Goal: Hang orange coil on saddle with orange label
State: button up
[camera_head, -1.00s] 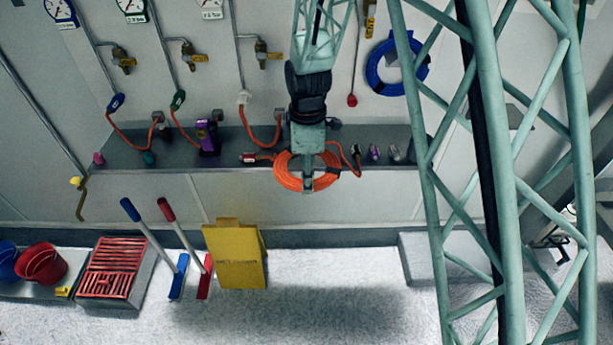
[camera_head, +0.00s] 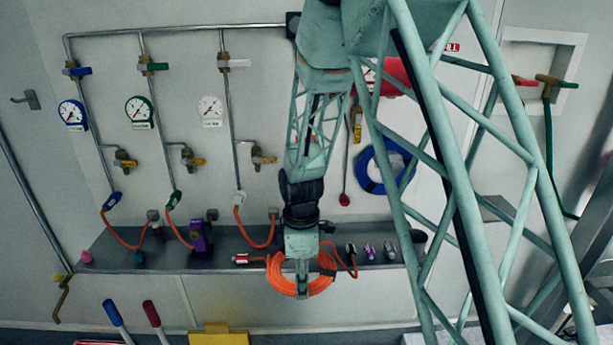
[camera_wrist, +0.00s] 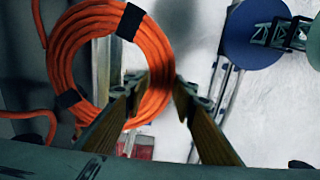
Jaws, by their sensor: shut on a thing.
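The orange coil (camera_head: 318,284) is a round bundle of hose with black bands and loose ends. It hangs upright from my gripper (camera_head: 302,288), in front of the shelf's front edge. In the wrist view the coil (camera_wrist: 77,45) fills the upper left, and its right side passes between the fingers of my gripper (camera_wrist: 165,85), which are shut on it. A blue coil (camera_head: 369,182) hangs on the back wall to the right, partly behind my arm. I cannot make out a saddle with an orange label in either view.
The dark shelf (camera_head: 110,255) runs along the wall, with a purple device (camera_head: 200,238) and small fittings on it. Gauges, pipes and valves are above it. A red-handled valve (camera_head: 524,81) is at the right. A yellow sign (camera_head: 217,335) stands below.

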dwell(0.4)
jog(key=shift+w+d+r+m, duration=0.3)
jog(key=shift+w+d+m, duration=0.2)
jog(key=shift+d+m, duration=0.2)
jog(key=w+d+r+m+b, duration=0.1)
jog(key=w+d+r+m, duration=0.3)
jog(key=d+m, duration=0.4)
jog(key=w+d+r+m, duration=0.3)
jog(key=d+m, duration=0.5)
jog(key=d, duration=0.3)
jog(key=shift+w+d+r+m+b, duration=0.2)
jog(key=shift+w+r+m+b, duration=0.2)
jog(key=shift+w, duration=0.1)
jog(key=shift+a, duration=0.2)
